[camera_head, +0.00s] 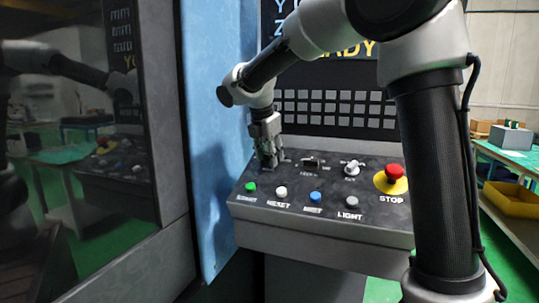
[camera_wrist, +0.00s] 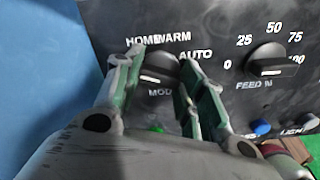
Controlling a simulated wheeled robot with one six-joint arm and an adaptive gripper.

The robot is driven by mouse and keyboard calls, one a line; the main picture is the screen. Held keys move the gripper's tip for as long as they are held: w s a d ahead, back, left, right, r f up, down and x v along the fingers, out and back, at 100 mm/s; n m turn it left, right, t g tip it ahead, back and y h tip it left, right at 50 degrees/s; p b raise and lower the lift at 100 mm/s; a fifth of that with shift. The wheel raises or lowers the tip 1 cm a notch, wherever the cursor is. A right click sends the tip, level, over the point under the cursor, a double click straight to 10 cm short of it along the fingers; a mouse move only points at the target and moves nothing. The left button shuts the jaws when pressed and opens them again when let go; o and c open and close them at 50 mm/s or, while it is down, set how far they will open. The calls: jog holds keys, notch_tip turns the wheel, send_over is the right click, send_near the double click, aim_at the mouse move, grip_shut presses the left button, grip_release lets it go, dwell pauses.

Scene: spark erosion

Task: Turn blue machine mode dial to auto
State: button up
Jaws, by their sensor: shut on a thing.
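The mode dial (camera_wrist: 158,70) is a black knob on the dark control panel, seen in the wrist view under the labels HOME, WARM and AUTO. My gripper (camera_wrist: 160,62) has one finger on each side of the knob and is shut on it. A small white mark shows on the knob's lower left part, but I cannot tell for sure which label it points to. In the head view my gripper (camera_head: 268,158) reaches down to the left end of the panel and hides the mode dial.
The feed dial (camera_wrist: 271,62) sits just right of my gripper. Green (camera_head: 250,187), white (camera_head: 281,192), blue (camera_head: 315,197) and grey (camera_head: 351,201) buttons line the panel's front. A red stop button (camera_head: 395,173) is at right. A blue machine wall (camera_head: 215,130) stands close at left.

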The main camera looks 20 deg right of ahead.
jog(key=shift+m, duration=0.4)
jog(key=m, duration=1.2)
jog(key=shift+m, duration=0.3)
jog(key=m, duration=0.3)
jog(key=shift+m, duration=0.3)
jog(key=m, duration=0.3)
jog(key=shift+m, duration=0.4)
jog(key=m, duration=0.6)
jog(key=shift+a, duration=0.1)
jog(key=o, duration=1)
jog(key=shift+s, duration=0.1)
